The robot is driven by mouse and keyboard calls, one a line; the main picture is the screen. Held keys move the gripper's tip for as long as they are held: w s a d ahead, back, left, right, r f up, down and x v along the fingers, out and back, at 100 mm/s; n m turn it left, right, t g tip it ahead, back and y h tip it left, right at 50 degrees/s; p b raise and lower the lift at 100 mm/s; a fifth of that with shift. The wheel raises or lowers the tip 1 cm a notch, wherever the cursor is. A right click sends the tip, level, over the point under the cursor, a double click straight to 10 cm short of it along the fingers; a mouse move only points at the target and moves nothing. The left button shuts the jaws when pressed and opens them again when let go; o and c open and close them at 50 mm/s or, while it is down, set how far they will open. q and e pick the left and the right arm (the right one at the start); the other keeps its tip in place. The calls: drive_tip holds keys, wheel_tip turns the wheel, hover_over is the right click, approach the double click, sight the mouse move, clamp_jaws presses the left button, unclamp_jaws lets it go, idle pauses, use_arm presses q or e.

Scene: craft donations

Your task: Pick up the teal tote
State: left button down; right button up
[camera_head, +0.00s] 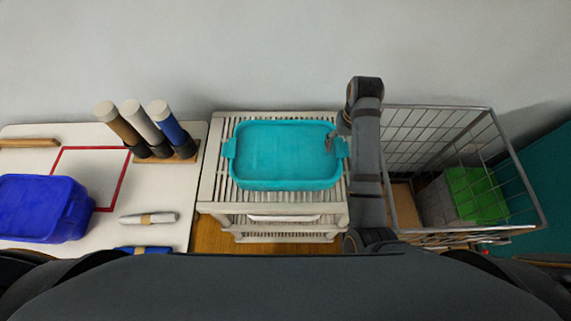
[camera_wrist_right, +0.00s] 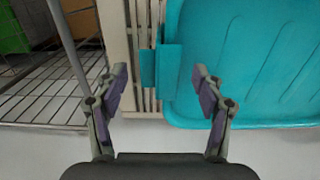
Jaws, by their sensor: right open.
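The teal tote (camera_head: 280,158) sits upright on a white slatted rack in the middle of the head view. It looks empty and has a handle tab on its left and right ends. My right gripper (camera_head: 333,142) is open at the tote's right end, by that handle. In the right wrist view the open fingers of the right gripper (camera_wrist_right: 161,76) show on either side of the handle tab of the teal tote (camera_wrist_right: 245,60). I cannot tell whether they touch it. My left gripper is not in view.
The slatted rack (camera_head: 213,187) stands between a white table (camera_head: 185,210) and a wire cart (camera_head: 520,185). The table holds a blue bin (camera_head: 40,208), several upright tubes and a wrapped roll (camera_head: 148,218). The cart holds a green and grey box (camera_head: 475,195). A wall is behind.

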drive_tip(key=shift+w+f, duration=0.1)
drive_tip(key=shift+f, duration=0.3)
drive_tip(key=shift+d, duration=0.1)
drive_tip(key=shift+c, duration=1)
drive_tip(key=c, duration=1.2)
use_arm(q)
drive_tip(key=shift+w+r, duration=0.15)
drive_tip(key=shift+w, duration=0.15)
use_arm(e)
clamp_jaws()
